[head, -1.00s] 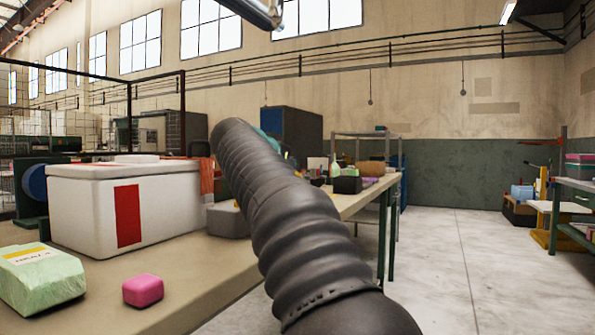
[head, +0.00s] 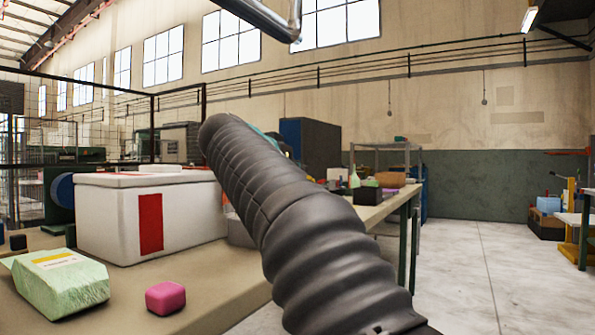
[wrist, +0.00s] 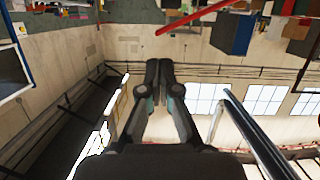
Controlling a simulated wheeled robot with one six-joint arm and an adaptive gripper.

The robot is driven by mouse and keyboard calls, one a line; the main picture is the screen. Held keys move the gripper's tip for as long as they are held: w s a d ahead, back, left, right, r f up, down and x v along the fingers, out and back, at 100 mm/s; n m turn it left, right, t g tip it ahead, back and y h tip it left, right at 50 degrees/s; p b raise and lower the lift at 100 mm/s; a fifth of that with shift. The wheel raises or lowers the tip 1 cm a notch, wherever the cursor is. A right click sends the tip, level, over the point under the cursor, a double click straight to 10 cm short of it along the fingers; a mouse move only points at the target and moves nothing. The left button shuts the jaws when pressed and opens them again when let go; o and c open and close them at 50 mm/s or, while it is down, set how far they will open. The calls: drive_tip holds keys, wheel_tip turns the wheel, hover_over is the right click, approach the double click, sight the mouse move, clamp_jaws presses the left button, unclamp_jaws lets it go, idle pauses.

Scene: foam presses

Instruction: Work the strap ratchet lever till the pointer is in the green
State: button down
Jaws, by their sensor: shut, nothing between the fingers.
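My gripper (wrist: 158,68) is in the wrist view, its two dark fingers together and nothing between them. It is up in free air, with windows and wall behind it. In the head view my ribbed dark arm crosses the middle and hides the gripper and part of the bench. I cannot make out the strap ratchet, its lever, the pointer or a green zone in either current view.
A bench (head: 225,297) runs from the lower left into the distance. On it are a white box (head: 110,215) with a red panel, a pale green pack (head: 60,283) and a pink block (head: 165,298). Open floor (head: 480,275) lies to the right.

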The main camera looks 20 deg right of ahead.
idle(0.4)
drive_tip(key=w+a+r+n+g+p, duration=0.1)
drive_tip(key=w+a+r+n+p, duration=0.2)
drive_tip(key=p, duration=0.3)
drive_tip(key=shift+w+r+h, duration=0.4)
drive_tip(key=shift+r, duration=0.1)
drive_tip(key=shift+d, duration=0.15)
drive_tip(key=w+d+f, duration=0.3)
drive_tip(key=d+f, duration=0.2)
drive_tip(key=d, duration=0.4)
drive_tip(key=shift+w+f, duration=0.35)
drive_tip(key=shift+f, duration=0.05)
drive_tip(key=shift+d, duration=0.1)
